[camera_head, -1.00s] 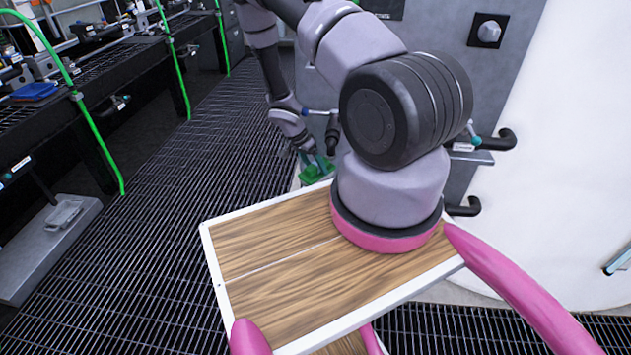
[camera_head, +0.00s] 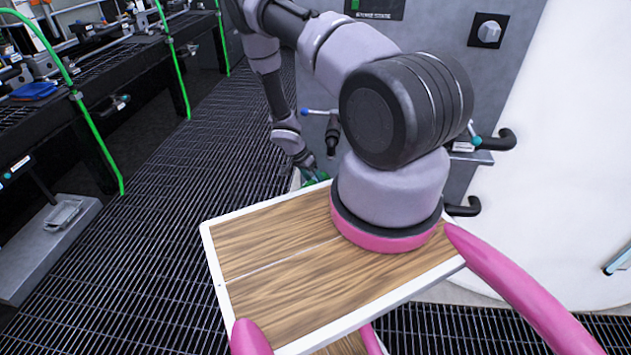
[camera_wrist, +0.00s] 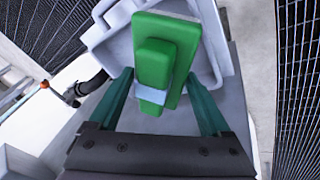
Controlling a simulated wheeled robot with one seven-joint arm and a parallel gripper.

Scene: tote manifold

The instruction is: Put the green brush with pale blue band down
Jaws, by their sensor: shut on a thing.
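The green brush with the pale blue band (camera_wrist: 172,45) lies between the two teal fingers of my gripper (camera_wrist: 161,76) in the wrist view. The pale blue band (camera_wrist: 151,94) faces the camera near the palm. My gripper is shut on the brush. Below the brush is a pale grey tray-like shape with raised rims (camera_wrist: 117,48); whether the brush touches it I cannot tell. In the head view only a small green part of the brush (camera_head: 318,178) shows beyond my own wooden deck, and the fingers are mostly hidden.
A grey panel with black hooked pipes (camera_head: 487,142) and a blue-tipped valve handle (camera_head: 318,112) stands close beside my arm. A large white rounded body (camera_head: 570,140) is at the right. Black shelving (camera_head: 85,125) stands left. The grated floor (camera_head: 190,180) between is clear.

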